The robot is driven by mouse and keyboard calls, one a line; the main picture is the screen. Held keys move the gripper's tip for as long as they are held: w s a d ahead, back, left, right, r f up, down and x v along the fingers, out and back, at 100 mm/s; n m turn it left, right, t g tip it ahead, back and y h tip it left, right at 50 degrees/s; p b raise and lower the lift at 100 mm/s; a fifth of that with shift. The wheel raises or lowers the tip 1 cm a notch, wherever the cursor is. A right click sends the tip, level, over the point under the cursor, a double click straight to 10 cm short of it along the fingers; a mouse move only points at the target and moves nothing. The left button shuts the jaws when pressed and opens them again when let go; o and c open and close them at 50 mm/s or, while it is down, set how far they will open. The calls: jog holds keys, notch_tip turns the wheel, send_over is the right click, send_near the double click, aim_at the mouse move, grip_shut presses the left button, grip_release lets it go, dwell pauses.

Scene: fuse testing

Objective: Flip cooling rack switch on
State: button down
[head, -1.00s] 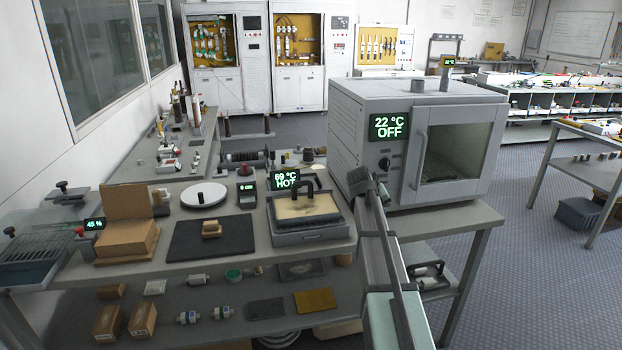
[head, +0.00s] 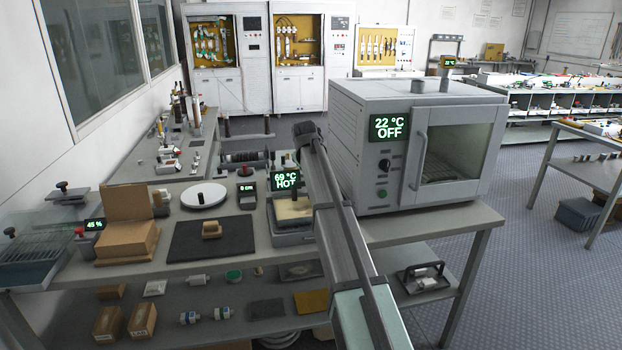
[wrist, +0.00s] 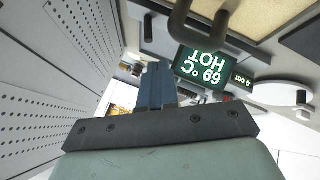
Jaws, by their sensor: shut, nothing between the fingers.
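No label tells me which thing is the cooling rack, and I cannot make out its switch. A wire-topped rack or basin (head: 30,255) stands at the far left of the bench, with a small 45 % display (head: 94,225) and a red knob (head: 79,231) beside it. My gripper (head: 305,130) is in front of the oven's left side, above the back of the bench. In the wrist view my gripper (wrist: 157,80) has its fingers together, empty.
The oven (head: 420,95) stands right of my arm and reads 22 °C OFF, with a black knob (head: 385,163) and green button (head: 382,193). The hot plate (head: 292,238) is partly behind my arm. A white disc (head: 203,195), dark mat (head: 210,240) and cardboard box (head: 127,242) lie left.

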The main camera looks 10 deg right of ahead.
jog(key=shift+x, duration=5.05)
jog(key=shift+d+r+y, duration=0.25)
jog(key=shift+d+y, duration=0.15)
jog(key=shift+y, duration=0.2)
jog(key=d+y, duration=0.1)
jog(key=d+m+y, duration=0.1)
jog(key=d+y, duration=0.1)
jog(key=d, duration=0.1)
jog(key=shift+r+m+y, duration=0.3)
jog(key=shift+r+m, duration=0.1)
jog(key=shift+r, duration=0.15)
jog(key=shift+r, duration=0.65)
jog(key=v, duration=1.4)
